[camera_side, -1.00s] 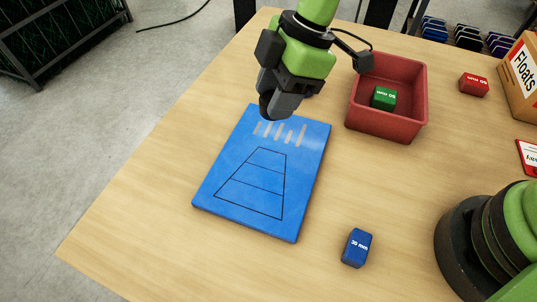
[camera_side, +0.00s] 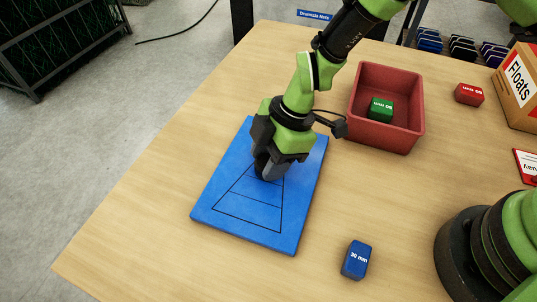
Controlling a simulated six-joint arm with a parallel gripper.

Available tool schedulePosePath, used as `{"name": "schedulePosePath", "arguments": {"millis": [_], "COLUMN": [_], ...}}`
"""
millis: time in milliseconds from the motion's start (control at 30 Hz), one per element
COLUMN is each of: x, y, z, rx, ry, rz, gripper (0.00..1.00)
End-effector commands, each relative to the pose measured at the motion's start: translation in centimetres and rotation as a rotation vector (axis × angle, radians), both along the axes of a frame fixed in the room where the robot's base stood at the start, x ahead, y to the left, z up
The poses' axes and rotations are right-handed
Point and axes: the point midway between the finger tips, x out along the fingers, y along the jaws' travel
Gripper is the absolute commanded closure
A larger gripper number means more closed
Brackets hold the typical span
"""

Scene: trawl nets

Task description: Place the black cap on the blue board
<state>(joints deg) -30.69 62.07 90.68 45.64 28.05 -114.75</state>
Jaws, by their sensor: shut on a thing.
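The blue board (camera_side: 240,214) lies flat on the table, with a net outline drawn in dark lines on it. My gripper (camera_side: 266,174) points down over the upper middle of the board, near the top of the outline. It is shut on the black cap, which is dark and mostly hidden by the dark fingers. I cannot tell whether the cap touches the board.
A red bin (camera_side: 414,128) holding a green block (camera_side: 381,110) stands right of the board. A blue block (camera_side: 357,260) sits near the front. A red block (camera_side: 469,94) and a Floats box (camera_side: 518,82) are at the far right. The table's left side is clear.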

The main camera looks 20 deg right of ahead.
Motion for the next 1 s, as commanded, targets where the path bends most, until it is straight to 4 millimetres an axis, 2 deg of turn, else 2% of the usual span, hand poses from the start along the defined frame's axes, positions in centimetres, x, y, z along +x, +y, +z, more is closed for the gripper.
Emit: {"name": "schedulePosePath", "arguments": {"millis": [167, 200, 300, 667, 767, 1000], "x": [0.0, 0.0, 0.0, 0.0, 0.1, 0.1], "y": [0.0, 0.0, 0.0, -0.1, -0.5, -2.6], "z": [-0.2, -0.3, -0.3, 0.3, 1.5, 6.4], "rx": [0.0, 0.0, 0.0, 0.0, 0.002, 0.003], "ry": [0.001, 0.001, 0.001, -0.001, -0.002, -0.004], "rz": [-0.001, 0.0, 0.0, 0.001, -0.001, -0.001], "gripper": [0.8, 0.55, 0.32, 0.31, 0.31, 0.31]}}
